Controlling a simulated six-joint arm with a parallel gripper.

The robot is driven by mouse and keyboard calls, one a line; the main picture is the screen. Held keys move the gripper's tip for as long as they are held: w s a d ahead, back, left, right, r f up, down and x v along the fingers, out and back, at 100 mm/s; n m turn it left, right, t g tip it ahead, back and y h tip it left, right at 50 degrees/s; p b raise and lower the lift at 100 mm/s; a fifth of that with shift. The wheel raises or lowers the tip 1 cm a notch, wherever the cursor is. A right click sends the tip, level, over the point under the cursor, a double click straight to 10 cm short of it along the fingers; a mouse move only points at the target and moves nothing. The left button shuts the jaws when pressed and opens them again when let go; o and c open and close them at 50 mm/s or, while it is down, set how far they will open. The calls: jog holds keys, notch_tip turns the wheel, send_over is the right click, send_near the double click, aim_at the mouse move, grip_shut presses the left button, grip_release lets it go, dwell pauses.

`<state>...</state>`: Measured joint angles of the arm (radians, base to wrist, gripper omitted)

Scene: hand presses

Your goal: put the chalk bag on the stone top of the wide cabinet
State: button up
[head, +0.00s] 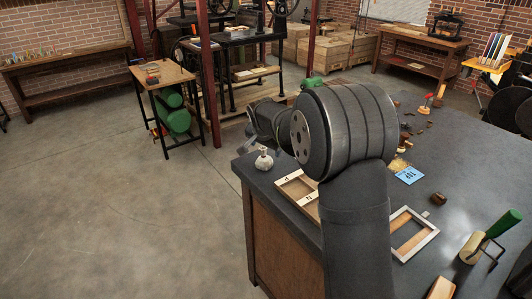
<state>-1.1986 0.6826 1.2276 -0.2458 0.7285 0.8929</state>
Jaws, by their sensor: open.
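The chalk bag (264,160) is a small whitish pouch with a narrow tied neck. It stands upright at the near left corner of the dark grey stone top (460,165) of the wide cabinet (282,240). My gripper (257,143) is open, just above and behind the bag, and appears apart from it. My own wrist and arm hide part of the gripper and the middle of the stone top.
Wooden frames (413,234), a blue card (409,175), small wooden pieces and a green-handled roller (493,236) lie on the stone top. A small wooden table (163,77) stands at the back left. The floor between is clear.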

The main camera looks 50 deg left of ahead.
aim_at(266, 156)
jog(key=shift+v, duration=1.45)
jog(key=x, duration=1.1)
jog(key=shift+a+f, duration=0.1)
jog(key=shift+f, duration=0.2)
jog(key=shift+w+a, duration=0.15)
jog(key=shift+r, duration=1.5)
